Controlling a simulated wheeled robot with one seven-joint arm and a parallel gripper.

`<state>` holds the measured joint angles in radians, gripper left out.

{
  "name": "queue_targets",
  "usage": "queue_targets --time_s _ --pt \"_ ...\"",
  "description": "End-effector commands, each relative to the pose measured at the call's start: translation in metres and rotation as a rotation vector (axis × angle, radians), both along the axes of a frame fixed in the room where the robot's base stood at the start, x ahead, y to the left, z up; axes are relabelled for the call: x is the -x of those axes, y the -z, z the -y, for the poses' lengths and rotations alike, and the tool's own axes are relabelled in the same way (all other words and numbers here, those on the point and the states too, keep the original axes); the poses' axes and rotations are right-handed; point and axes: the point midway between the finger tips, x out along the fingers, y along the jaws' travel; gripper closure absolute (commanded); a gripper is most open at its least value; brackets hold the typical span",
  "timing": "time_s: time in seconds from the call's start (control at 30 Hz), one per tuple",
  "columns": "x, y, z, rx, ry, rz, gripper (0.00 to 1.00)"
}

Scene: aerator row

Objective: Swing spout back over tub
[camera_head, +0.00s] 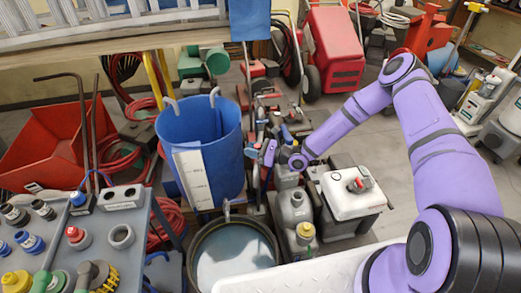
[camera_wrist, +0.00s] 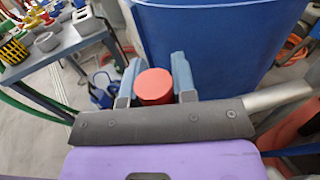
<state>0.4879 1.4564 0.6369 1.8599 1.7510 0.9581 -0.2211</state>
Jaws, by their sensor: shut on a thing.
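My gripper (camera_head: 268,152) is beside the right side of a tall blue tub (camera_head: 200,140). In the wrist view, my gripper (camera_wrist: 154,85) is shut on a red round-ended piece (camera_wrist: 154,86) between its two grey-blue fingers. The blue tub's wall (camera_wrist: 215,45) rises just beyond it. A pale grey bar (camera_wrist: 278,95) shows to the right of the gripper; I cannot tell whether it is the spout or joins the red piece. A round dark tub of greyish liquid (camera_head: 277,262) stands in front of the blue tub, with a small grey fitting (camera_head: 227,208) at its back rim.
A grey panel with coloured fittings (camera_head: 125,195) is at the left front. Grey jugs (camera_head: 296,208) and a white-topped box (camera_head: 347,195) crowd the floor to the right of my gripper. Red hoses and a red bin (camera_head: 60,145) lie behind the panel.

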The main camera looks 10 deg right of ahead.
Motion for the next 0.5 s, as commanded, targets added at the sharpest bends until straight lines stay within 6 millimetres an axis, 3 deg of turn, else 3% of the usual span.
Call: queue_targets --time_s 0.2,0.5 --pt "-0.016 -0.002 -0.015 0.001 0.013 0.006 1.0" --pt "-0.026 -0.002 -0.024 0.001 0.017 0.007 1.0"
